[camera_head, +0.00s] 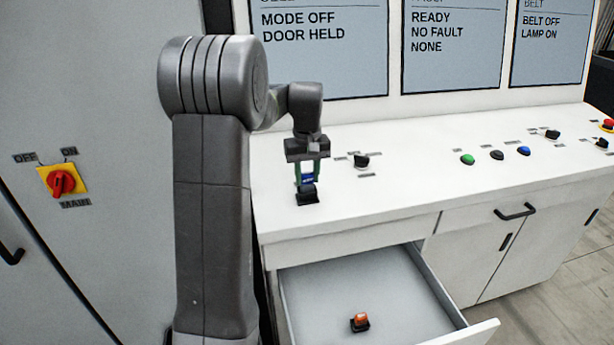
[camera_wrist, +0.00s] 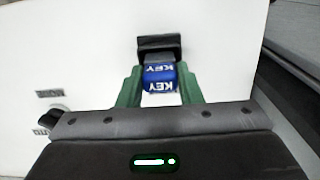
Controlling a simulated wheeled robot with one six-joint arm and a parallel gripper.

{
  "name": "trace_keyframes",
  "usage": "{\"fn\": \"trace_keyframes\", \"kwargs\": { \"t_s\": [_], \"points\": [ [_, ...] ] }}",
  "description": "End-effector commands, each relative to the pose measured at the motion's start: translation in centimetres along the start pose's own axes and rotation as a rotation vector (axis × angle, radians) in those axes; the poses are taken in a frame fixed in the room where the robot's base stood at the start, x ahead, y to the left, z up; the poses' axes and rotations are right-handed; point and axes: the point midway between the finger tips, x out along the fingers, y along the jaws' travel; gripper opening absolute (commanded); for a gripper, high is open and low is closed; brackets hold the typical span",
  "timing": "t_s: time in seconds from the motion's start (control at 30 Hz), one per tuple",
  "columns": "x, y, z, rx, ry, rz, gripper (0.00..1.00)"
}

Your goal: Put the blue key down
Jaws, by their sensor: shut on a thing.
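The blue key (camera_wrist: 160,78) has a blue head with white KEY lettering. It shows between the green fingers of my gripper (camera_wrist: 157,92) in the wrist view. In the head view my gripper (camera_head: 307,172) points down over the left end of the white counter, shut on the blue key (camera_head: 307,179). A black block (camera_head: 307,195) is at the key's lower end; it also shows in the wrist view (camera_wrist: 160,44). It looks close to or on the counter top; I cannot tell whether it touches.
The white counter (camera_head: 400,190) carries a black switch (camera_head: 361,160) right of my gripper and several buttons further right. Below, an open drawer (camera_head: 400,285) holds an orange-topped item (camera_head: 360,318). A cabinet with a red rotary switch (camera_head: 61,183) stands at left.

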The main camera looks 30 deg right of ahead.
Motion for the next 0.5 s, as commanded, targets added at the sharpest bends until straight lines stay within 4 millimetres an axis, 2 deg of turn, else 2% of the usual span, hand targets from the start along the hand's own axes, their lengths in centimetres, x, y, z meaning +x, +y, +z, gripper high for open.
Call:
{"fn": "trace_keyframes", "kwargs": {
  "t_s": [0.1,0.43,0.47,0.5],
  "points": [
    [1.05,-0.02,0.04,0.000,-0.002,-0.001,0.10],
    [1.43,0.00,0.00,0.000,0.000,0.000,0.10],
    [1.38,0.00,-0.01,0.000,0.001,0.000,0.36],
    [1.35,0.00,-0.01,0.000,0.001,0.000,0.44]
  ]
}}
